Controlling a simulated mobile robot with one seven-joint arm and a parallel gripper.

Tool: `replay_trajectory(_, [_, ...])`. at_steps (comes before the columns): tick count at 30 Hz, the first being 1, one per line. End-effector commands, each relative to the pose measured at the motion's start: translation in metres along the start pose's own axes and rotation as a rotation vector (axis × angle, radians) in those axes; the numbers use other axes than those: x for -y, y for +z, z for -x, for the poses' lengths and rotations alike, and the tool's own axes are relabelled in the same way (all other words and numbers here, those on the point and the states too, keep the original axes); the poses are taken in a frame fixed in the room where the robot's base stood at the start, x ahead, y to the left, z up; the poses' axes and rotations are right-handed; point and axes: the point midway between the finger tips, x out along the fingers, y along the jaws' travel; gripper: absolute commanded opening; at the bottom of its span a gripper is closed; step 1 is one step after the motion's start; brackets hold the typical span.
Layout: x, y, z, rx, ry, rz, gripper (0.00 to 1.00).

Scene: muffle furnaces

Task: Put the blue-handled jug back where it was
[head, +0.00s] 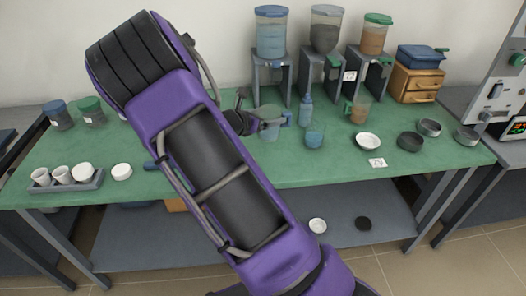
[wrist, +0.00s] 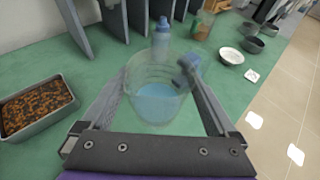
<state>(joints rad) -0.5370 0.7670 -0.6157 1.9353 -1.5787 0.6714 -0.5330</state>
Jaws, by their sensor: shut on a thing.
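My gripper (head: 258,120) is shut on the clear blue-handled jug (head: 269,130), above or on the green table in front of the dispensers. In the wrist view the jug (wrist: 153,95) sits between the two fingers, roughly upright, with blue contents low inside. Its blue handle (wrist: 188,70) points away to the right. I cannot tell whether its base touches the table. A jug with a green handle and brown contents (head: 358,112) stands farther right.
A blue bottle (head: 305,108) stands just beyond the jug. Dispensers on grey stands (head: 322,70) line the back. A white bowl (head: 368,141), a label card (head: 377,162) and dark bowls (head: 410,141) are at right. A metal tray of brown pieces (wrist: 38,108) lies left in the wrist view.

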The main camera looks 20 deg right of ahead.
Motion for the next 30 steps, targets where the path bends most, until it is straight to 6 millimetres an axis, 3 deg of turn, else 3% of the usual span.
replay_trajectory(4, [0.0,-0.03,-0.012,0.0,0.0,0.005,0.0])
replay_trajectory(18, [-0.001,-0.077,-0.03,0.0,0.001,0.002,0.0])
replay_trajectory(29, [-0.001,-0.081,-0.032,0.0,0.002,0.0,0.0])
replay_trajectory(30, [-0.001,-0.082,-0.032,-0.001,0.002,0.0,0.95])
